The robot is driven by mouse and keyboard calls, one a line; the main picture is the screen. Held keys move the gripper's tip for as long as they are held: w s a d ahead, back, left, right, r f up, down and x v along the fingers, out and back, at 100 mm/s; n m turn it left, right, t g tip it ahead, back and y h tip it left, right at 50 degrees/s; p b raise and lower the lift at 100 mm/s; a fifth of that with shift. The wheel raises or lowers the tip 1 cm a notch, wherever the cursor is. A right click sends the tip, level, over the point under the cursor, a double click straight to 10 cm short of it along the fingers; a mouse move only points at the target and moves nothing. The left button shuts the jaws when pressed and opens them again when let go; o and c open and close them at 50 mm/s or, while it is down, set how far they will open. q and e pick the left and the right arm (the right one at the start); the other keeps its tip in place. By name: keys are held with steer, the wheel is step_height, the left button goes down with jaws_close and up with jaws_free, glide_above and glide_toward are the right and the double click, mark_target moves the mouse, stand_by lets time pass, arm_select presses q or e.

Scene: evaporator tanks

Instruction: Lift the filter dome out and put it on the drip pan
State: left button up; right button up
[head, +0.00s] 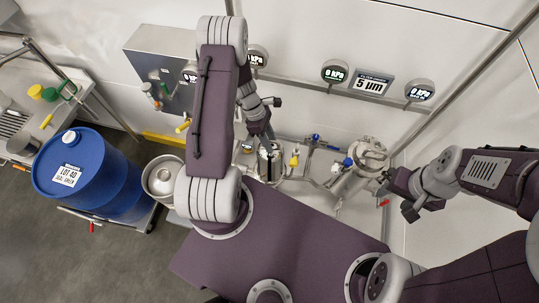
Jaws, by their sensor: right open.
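My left gripper (267,143) hangs from its arm at the middle, pointing down over a round steel housing (271,168) by the wall. Its fingertips overlap the housing's top, so I cannot tell whether they are open or touching. A second steel housing (370,152) with a round lid and clamp stands to the right. I cannot tell for sure which of these holds the filter dome. My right gripper (397,198) is open and empty, just below and right of the second housing. I cannot make out the drip pan for certain; a slatted tray (12,122) lies on the bench at far left.
Steel pipes with blue-handled (316,139) and yellow-handled (294,160) valves run between the housings. Gauges (334,71) line the wall rail. A blue drum (95,175) and a steel keg (162,178) stand at left, with open floor in front.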

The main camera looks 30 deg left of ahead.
arm_select(q)
steer(key=shift+w+d, duration=0.1)
steer(key=shift+d, duration=0.1)
jaws_close()
steer(key=shift+a, duration=0.1)
stand_by(1.0)
